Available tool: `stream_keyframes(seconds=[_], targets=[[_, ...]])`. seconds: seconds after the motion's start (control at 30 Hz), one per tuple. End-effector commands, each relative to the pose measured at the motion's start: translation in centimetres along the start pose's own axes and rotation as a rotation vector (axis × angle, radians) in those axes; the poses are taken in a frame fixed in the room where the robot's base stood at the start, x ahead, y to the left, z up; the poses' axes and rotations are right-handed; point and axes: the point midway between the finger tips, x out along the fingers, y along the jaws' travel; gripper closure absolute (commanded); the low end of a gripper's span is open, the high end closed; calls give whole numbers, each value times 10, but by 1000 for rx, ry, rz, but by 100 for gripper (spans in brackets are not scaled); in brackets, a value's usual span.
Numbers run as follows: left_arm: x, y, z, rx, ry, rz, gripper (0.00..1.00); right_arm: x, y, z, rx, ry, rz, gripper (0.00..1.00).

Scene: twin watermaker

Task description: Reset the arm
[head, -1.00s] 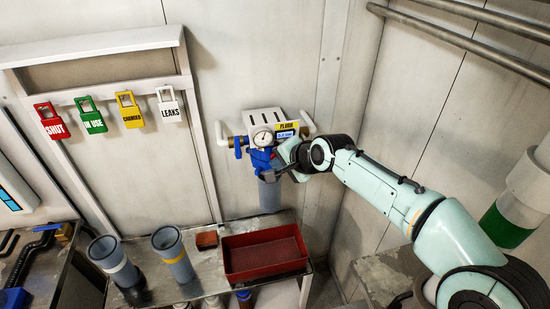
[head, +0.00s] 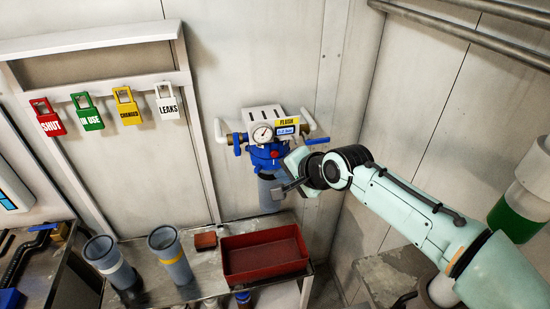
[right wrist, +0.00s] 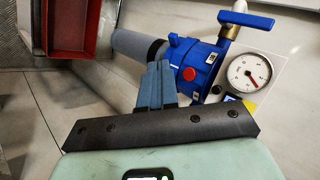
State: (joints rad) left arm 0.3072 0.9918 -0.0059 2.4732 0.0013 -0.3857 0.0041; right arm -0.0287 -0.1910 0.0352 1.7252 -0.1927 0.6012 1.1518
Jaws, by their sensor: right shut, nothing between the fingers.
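My right arm reaches in from the right in the head view. Its gripper (head: 284,190) is in front of the lower part of the blue filter housing (head: 265,157) on the wall. In the right wrist view the gripper fingers (right wrist: 160,84) are together and hold nothing. The blue housing (right wrist: 194,64) with its red button and grey canister (right wrist: 138,46) is just beyond them there. A round gauge (head: 262,134) and a yellow label reading FLUSH (head: 286,122) sit above the housing. My left gripper is not in view.
A red tray (head: 263,273) stands on the metal bench below. Two grey cylinders (head: 112,262) (head: 172,257) stand to its left. Coloured tags (head: 88,113) hang on the left wall rail. A green-banded white cylinder (head: 520,215) is at the right. Pipes run along the upper right wall.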

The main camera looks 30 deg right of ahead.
Motion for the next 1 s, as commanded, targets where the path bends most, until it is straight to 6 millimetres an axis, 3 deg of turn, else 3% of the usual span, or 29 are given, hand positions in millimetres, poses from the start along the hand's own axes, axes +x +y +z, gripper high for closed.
stream_keyframes(seconds=[0.67, 0.77, 0.87, 1.0], targets=[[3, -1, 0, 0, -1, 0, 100, -4, 6, 5, -2, -2, 4, 100], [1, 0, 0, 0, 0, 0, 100, 16, 16, 10, -27, -19, 31, 100], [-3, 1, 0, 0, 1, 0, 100, 58, 43, 24, -85, -60, 90, 100], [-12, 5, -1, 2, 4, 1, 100, 130, 111, 56, -200, -155, 196, 100]])
